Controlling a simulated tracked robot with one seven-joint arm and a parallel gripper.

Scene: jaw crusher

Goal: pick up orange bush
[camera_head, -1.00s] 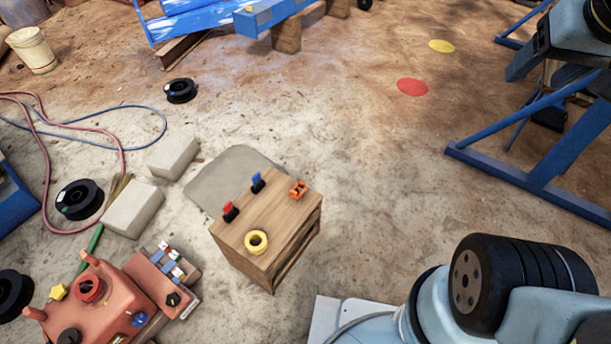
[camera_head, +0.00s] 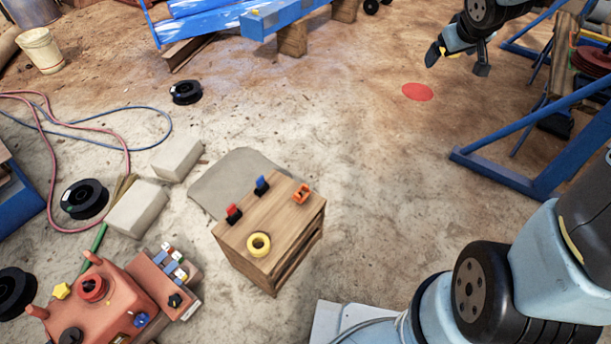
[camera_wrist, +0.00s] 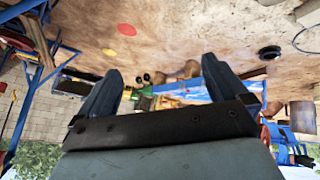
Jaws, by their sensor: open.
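The orange bush (camera_head: 302,193) is a small orange piece lying on top of a wooden box, near its right corner, in the head view. My gripper (camera_head: 457,60) is at the upper right of the head view, well away from the box, with nothing between its fingers. In the wrist view my gripper (camera_wrist: 161,68) shows two dark fingers spread apart. The orange bush cannot be made out in the wrist view.
On the wooden box (camera_head: 290,243) are a yellow ring (camera_head: 258,244), a red-topped piece (camera_head: 234,213) and a blue-topped piece (camera_head: 262,185). An orange machine (camera_head: 110,305) stands left of it. A blue frame (camera_head: 520,175) stands at right. The floor between is clear.

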